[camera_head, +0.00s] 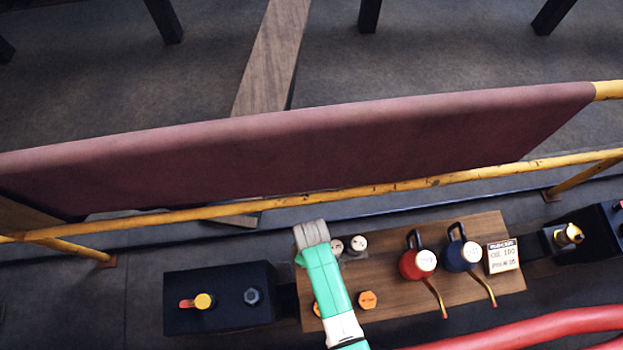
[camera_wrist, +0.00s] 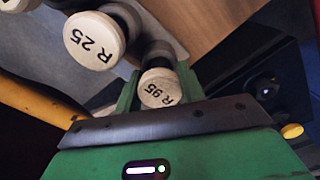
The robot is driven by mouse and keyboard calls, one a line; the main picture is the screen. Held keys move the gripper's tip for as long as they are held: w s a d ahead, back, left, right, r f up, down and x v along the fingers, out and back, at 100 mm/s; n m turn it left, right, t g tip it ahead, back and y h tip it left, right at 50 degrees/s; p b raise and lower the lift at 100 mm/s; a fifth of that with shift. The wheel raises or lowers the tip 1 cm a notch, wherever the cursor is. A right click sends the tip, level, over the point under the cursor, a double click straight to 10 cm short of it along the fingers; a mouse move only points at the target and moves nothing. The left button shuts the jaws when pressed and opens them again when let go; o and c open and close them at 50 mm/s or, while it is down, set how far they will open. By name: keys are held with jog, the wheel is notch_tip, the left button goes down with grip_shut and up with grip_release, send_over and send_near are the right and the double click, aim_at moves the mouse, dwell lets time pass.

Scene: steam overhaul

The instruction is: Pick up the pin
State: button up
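My gripper (camera_head: 312,236) reaches over the left part of a wooden board, seen from above. In the wrist view its green fingers (camera_wrist: 158,92) stand apart, one on each side of a white round cap marked R 95 (camera_wrist: 160,88) on a dark stem. Whether they touch it is hidden. A second cap, marked R 25 (camera_wrist: 94,41), is left of the fingers. Two white caps (camera_head: 347,245) show right of my gripper in the head view. No part is labelled as the pin, so I cannot tell which one it is.
The wooden board (camera_head: 390,285) also bears a red can (camera_head: 412,264), a blue can (camera_head: 459,256) and a sign (camera_head: 502,256). A dark block (camera_head: 220,298) stands left. A yellow rail (camera_head: 400,186) and red-brown panel (camera_head: 330,145) run behind.

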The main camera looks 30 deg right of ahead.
jog(key=c, duration=0.4)
notch_tip(320, 180, up, 10)
jog(key=p, duration=0.5)
jog(key=shift+p, duration=0.35)
